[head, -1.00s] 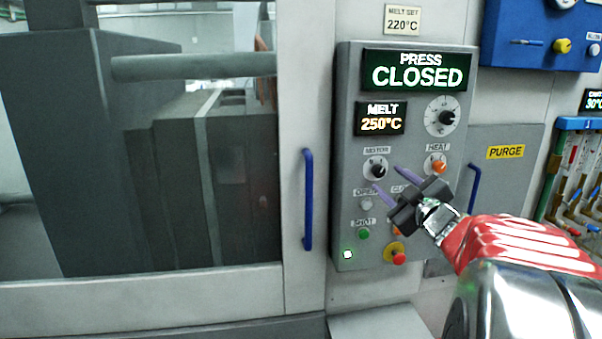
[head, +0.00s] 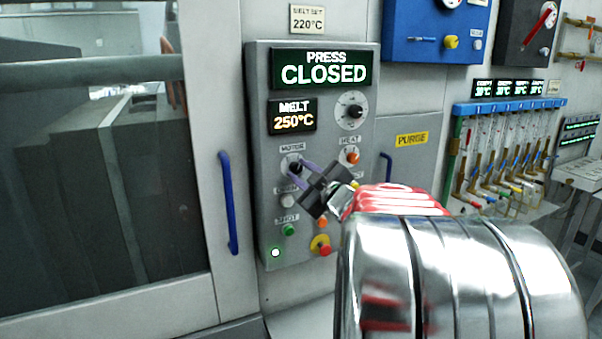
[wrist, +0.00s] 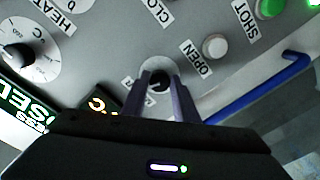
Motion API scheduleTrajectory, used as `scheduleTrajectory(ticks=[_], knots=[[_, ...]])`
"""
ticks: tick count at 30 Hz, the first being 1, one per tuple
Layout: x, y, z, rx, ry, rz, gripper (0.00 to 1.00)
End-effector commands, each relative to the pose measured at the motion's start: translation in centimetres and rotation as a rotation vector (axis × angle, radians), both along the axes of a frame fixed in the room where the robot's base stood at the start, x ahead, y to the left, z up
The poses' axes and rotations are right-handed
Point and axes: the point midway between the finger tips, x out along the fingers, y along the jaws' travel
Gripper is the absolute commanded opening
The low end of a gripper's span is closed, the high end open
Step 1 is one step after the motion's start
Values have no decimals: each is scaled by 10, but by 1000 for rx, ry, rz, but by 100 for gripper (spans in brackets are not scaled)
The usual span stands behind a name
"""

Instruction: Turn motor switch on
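The motor switch (head: 294,167) is a black knob on a pale dial under the MOTOR label, on the grey control panel (head: 262,120). My gripper (head: 299,169) reaches it from the lower right, its two purple fingers at the knob and partly covering it. In the wrist view the knob (wrist: 157,85) shows between the fingertips (wrist: 160,77), one finger on each side. Whether the fingers press on the knob or only stand around it cannot be told. The green PRESS CLOSED display (head: 322,70) is lit above, with MELT 250°C (head: 292,117) under it.
The orange HEAT knob (head: 352,157) is close to the right of my gripper. The green SHOT button (head: 289,230) and a red button on yellow (head: 321,246) lie below. A blue door handle (head: 228,203) stands left of the panel, another (head: 387,170) to its right.

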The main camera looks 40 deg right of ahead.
Motion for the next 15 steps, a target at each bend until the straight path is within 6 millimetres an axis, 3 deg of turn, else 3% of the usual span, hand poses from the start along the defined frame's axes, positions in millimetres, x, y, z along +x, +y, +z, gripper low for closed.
scheduleTrajectory(ticks=[9, 15], knots=[[0, 0, -1, 0, 1, 2, 4], [0, 1, -1, 31, -7, 1, 4]])
